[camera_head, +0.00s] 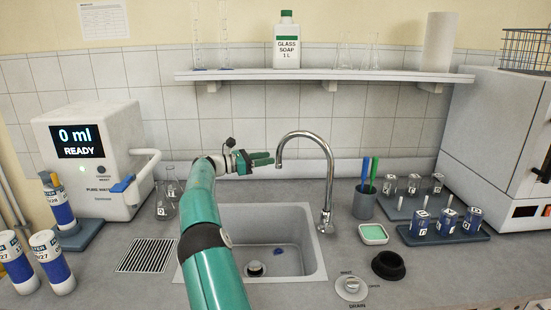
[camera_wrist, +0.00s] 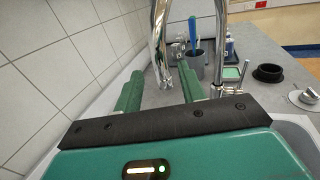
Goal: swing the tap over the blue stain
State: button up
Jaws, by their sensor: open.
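The chrome tap (camera_head: 329,180) stands at the right rim of the sink (camera_head: 318,262). Its gooseneck arches left, and the spout end hangs just beside my gripper's fingertips. A small dark blue stain (camera_head: 279,251) lies inside the sink, near its back wall. In the wrist view, a chrome pipe of the tap (camera_wrist: 159,40) shows beyond and between the two green fingers (camera_wrist: 160,72). Whether they touch it I cannot tell. The stain is not visible there.
Right of the sink are a pen cup (camera_head: 364,204), a soap dish (camera_head: 373,233), a black ring (camera_head: 388,265) and a drain knob (camera_head: 351,287). A water dispenser (camera_head: 95,185) and flasks (camera_head: 164,207) stand left. A shelf (camera_head: 300,75) runs above.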

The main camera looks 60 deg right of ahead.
jog(key=v, duration=0.8)
jog(key=shift+a, duration=0.15)
